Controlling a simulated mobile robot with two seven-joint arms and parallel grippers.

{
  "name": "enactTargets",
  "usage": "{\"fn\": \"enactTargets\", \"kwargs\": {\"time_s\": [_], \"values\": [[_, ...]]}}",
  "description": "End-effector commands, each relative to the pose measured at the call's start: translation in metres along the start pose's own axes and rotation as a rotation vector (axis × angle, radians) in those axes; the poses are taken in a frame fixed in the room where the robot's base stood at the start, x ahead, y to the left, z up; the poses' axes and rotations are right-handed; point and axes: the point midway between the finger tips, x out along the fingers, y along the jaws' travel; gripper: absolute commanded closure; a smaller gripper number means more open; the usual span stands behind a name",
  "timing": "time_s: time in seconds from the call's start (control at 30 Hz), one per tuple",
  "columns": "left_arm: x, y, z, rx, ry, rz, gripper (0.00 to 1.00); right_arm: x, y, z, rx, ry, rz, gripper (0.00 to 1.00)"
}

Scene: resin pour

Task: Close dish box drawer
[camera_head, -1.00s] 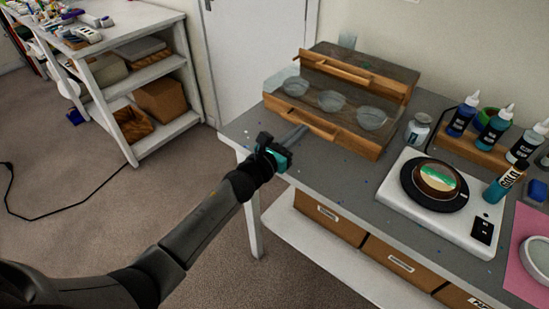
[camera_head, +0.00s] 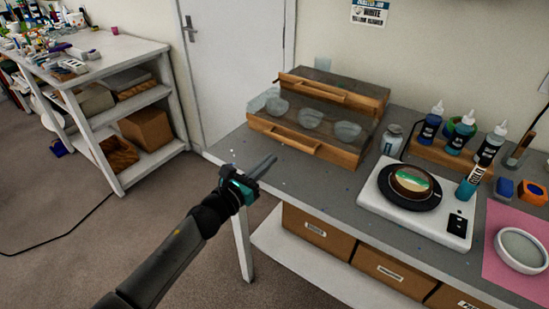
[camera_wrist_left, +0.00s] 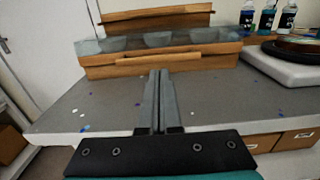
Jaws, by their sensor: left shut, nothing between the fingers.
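The wooden dish box (camera_head: 335,87) stands at the back of the grey table. Its lower drawer (camera_head: 330,152) is pulled out toward me, with a wooden bar handle on its front. Several clear glass dishes (camera_head: 311,118) sit in the drawer. My left gripper (camera_head: 272,160) is shut and empty, in front of the drawer and apart from it in the head view. In the left wrist view the shut fingers (camera_wrist_left: 161,74) point at the drawer front (camera_wrist_left: 105,70), with their tips just under the handle in the picture. My right gripper is out of view.
A white scale (camera_head: 420,222) with a black turntable stands right of the box. A small jar (camera_head: 391,140) stands close to the drawer's right side. Bottles (camera_head: 431,124) stand in a wooden rack behind. The tabletop before the drawer is clear.

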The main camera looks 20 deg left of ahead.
Motion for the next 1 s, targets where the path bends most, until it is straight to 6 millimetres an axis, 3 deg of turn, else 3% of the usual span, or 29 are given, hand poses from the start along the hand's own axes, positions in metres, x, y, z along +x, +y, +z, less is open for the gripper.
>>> {"fn": "enactTargets", "kwargs": {"time_s": [0.07, 0.27, 0.4, 0.77, 0.87, 0.97, 1.0], "values": [[-0.015, 0.001, 0.0, 0.001, 0.002, 0.001, 1.0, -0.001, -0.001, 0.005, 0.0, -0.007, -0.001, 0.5], [-0.046, 0.001, -0.001, 0.0, 0.002, 0.002, 1.0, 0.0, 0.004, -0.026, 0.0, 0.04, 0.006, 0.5], [-0.061, 0.001, -0.001, 0.0, 0.001, 0.001, 1.0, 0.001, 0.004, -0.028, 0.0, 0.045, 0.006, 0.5], [-0.074, 0.001, -0.001, -0.005, 0.002, 0.002, 1.0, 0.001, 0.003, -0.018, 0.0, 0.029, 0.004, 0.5], [-0.076, 0.004, -0.015, -0.079, 0.027, 0.023, 1.0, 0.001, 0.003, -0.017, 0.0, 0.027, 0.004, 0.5], [-0.084, 0.012, -0.054, -0.287, 0.092, 0.086, 1.0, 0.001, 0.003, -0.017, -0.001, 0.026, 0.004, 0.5], [-0.09, 0.015, -0.077, -0.405, 0.126, 0.127, 1.0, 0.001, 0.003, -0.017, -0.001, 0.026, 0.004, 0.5]]}}
